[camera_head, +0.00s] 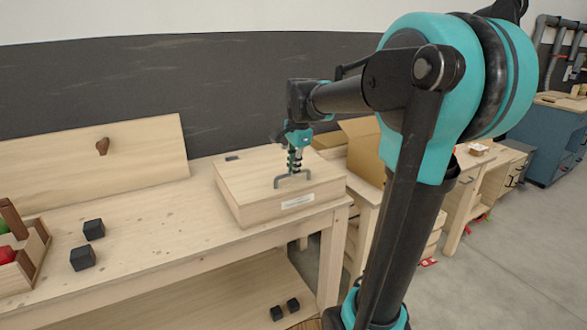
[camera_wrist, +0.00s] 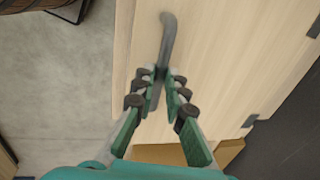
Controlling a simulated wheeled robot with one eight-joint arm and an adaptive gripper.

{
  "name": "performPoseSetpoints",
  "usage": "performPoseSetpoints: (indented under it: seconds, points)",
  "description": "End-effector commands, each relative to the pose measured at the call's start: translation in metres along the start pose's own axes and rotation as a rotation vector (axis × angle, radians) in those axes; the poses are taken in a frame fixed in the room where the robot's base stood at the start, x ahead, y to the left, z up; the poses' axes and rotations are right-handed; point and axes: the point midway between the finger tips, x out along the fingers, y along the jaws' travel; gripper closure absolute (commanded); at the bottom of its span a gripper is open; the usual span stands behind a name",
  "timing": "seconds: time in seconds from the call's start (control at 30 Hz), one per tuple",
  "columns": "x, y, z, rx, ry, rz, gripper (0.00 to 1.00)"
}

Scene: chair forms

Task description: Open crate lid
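A pale wooden crate (camera_head: 255,213) with a flat lid (camera_head: 245,178) stands at the right end of the workbench. The lid lies flat and looks closed. A grey bar handle (camera_head: 293,181) sits near its front right, and it also shows in the wrist view (camera_wrist: 167,38). My gripper (camera_head: 292,172) points down just above the handle. In the wrist view, my gripper's fingers (camera_wrist: 160,82) stand on either side of the handle. The fingertips are close to the bar, but I cannot tell whether they press on it.
Black cubes (camera_head: 83,258) and a wooden tray (camera_head: 42,243) lie at the left of the workbench (camera_head: 160,240). A tall wooden panel (camera_head: 60,170) stands behind. A cardboard box (camera_head: 364,145) is right of the crate.

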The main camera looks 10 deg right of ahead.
Motion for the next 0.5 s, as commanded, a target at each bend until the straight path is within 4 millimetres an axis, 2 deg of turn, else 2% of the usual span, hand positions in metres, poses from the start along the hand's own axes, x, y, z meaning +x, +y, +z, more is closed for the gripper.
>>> performPoseSetpoints:
  seconds: [0.07,0.5]
  points:
    - [-0.0001,0.0001,0.0000,0.000,0.000,0.000,1.00]
    - [-0.0012,-0.0005,0.0000,0.000,0.000,0.004,1.00]
